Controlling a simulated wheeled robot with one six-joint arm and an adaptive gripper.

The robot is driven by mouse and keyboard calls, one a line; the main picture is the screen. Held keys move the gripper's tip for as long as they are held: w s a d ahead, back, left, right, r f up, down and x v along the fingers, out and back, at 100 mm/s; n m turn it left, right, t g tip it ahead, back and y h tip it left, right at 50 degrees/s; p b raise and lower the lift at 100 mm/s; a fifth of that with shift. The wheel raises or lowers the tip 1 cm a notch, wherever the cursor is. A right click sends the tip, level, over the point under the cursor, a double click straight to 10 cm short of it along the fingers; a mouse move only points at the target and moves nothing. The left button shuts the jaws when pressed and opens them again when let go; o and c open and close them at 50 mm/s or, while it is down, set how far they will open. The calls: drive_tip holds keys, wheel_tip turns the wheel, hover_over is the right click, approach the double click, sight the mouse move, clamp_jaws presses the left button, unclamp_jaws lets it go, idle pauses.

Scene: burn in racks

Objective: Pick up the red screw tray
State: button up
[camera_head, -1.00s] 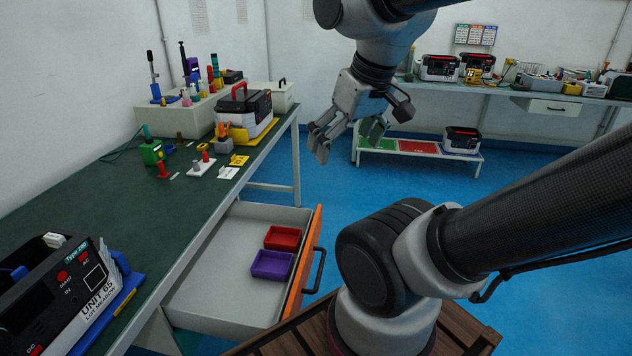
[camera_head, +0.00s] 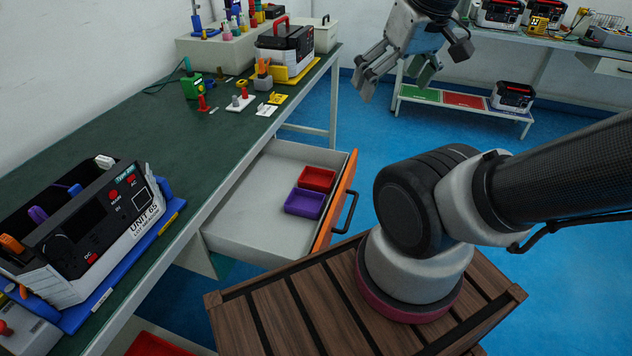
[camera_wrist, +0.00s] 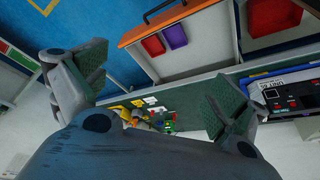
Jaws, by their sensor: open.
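The red screw tray (camera_head: 317,179) is a small open rectangular bin. It lies in the pulled-out drawer (camera_head: 240,219), near the orange drawer front, just behind a purple tray (camera_head: 305,203). In the wrist view the red tray (camera_wrist: 153,46) shows at the top, beside the purple tray (camera_wrist: 175,36). My gripper (camera_head: 396,86) is open and empty, high up and beyond the drawer, well apart from the red tray. In the wrist view the two fingers of my gripper (camera_wrist: 150,95) are spread wide with nothing between them.
The orange drawer front (camera_head: 338,205) with a dark handle (camera_head: 346,212) sticks out from the green-topped bench (camera_head: 150,140). A black-and-white unit (camera_head: 90,235) stands on the bench at the near left. Another red bin (camera_head: 155,345) shows low at the bottom edge. Blue floor is clear beyond the drawer.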

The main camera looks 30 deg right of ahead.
drive_tip(key=shift+o, duration=0.3)
drive_tip(key=n+g+y, duration=0.1)
drive_tip(key=n+g, duration=0.2)
drive_tip(key=n, duration=0.5)
hover_over(316, 182)
drive_tip(key=s, duration=0.2)
wheel_tip(316, 182, down, 28)
drive_tip(key=f, duration=0.1)
drive_tip(key=shift+n, duration=0.5)
drive_tip(key=f, duration=0.5)
drive_tip(key=w+f, duration=0.1)
drive_tip(key=f, duration=0.9)
drive_tip(key=shift+w+d, duration=0.1)
drive_tip(key=shift+w, duration=0.25)
drive_tip(key=c, duration=1.2)
drive_tip(key=shift+o, duration=0.2)
drive_tip(key=shift+r, duration=0.2)
